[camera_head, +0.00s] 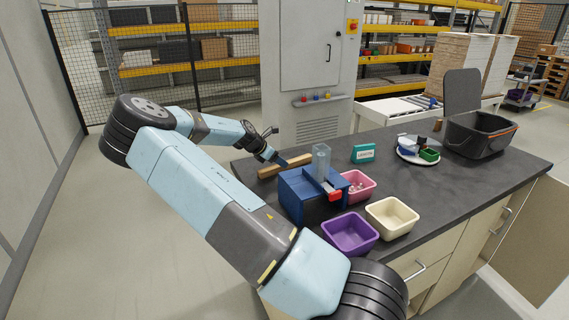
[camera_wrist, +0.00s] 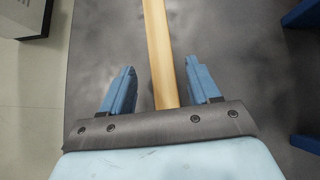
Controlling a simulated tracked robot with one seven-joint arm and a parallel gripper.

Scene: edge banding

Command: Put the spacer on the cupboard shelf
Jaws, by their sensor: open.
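A long pale wooden strip (camera_head: 285,166), which may be the spacer, lies on the dark bench top behind the blue fixture. In the wrist view the strip (camera_wrist: 160,45) runs lengthwise between my two blue fingers. My gripper (camera_head: 281,159) is open, pointing down at the strip, with a gap on each side of it. I cannot tell how high the fingertips are above the bench. The cupboard is probably in the bench front, where a pale door (camera_head: 525,232) stands at the right; no shelf inside it can be seen.
A blue fixture (camera_head: 296,196) with a clear upright block (camera_head: 321,162) stands close to my gripper. Purple (camera_head: 350,234), cream (camera_head: 391,217) and pink (camera_head: 358,187) bins sit in front. A teal box (camera_head: 363,153), a plate and a black tub (camera_head: 478,136) are farther right.

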